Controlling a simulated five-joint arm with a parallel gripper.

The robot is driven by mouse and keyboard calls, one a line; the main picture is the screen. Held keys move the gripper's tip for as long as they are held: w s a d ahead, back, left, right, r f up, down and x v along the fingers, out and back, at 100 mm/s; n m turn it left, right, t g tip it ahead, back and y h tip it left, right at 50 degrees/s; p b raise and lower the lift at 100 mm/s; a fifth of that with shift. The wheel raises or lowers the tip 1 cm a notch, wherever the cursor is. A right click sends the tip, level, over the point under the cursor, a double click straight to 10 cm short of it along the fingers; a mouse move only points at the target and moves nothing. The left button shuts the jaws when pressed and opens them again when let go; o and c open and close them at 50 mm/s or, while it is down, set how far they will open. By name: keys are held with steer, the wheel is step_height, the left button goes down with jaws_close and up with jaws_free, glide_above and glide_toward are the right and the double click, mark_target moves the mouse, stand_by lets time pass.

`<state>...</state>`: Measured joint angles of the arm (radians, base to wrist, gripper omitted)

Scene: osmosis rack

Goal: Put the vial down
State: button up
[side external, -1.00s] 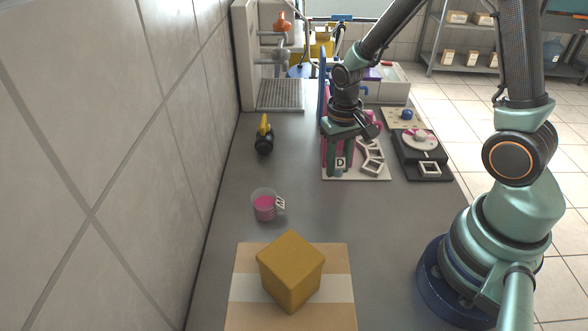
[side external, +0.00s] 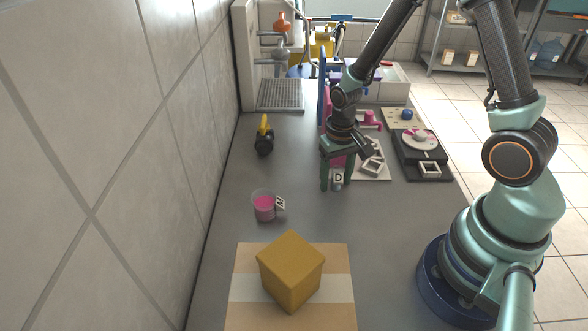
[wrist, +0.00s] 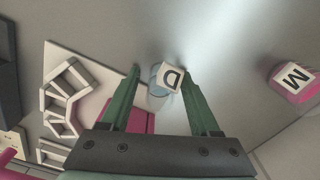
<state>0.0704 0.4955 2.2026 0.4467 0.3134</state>
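The vial is a small clear, bluish container with a white tag marked D. In the side view the vial (side external: 338,187) is low at the grey bench, just in front of the white rack plate, and looks upright. In the wrist view the vial (wrist: 157,100) is between my fingers, its tag facing the camera. My gripper (side external: 338,184) points down around it; in the wrist view my gripper (wrist: 160,72) has its fingers apart, with a gap between the left finger and the vial. Contact at the right finger and under the vial cannot be told.
A beaker of pink liquid (side external: 264,205) with an M tag stands nearer the camera on the left. A tan box (side external: 290,270) is in front. White ring-shaped holders (wrist: 66,97) stand on the plate beside my gripper. A dark balance-like device (side external: 421,155) is right. The bench between is clear.

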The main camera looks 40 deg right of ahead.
mark_target(337, 168)
step_height(337, 168, up, 12)
steer(key=shift+r, duration=0.15)
steer(key=s+a+r+n+t, duration=0.1)
steer(key=s+r+n+t, duration=0.1)
steer(key=r, duration=0.4)
steer(key=s+a+r+n+t, duration=0.1)
steer(key=s+r+n+t, duration=0.1)
steer(key=r, duration=0.4)
steer(key=shift+s+a+r+t, duration=0.25)
steer(key=shift+s+t, duration=0.15)
steer(key=shift+t, duration=0.4)
stand_by(0.8)
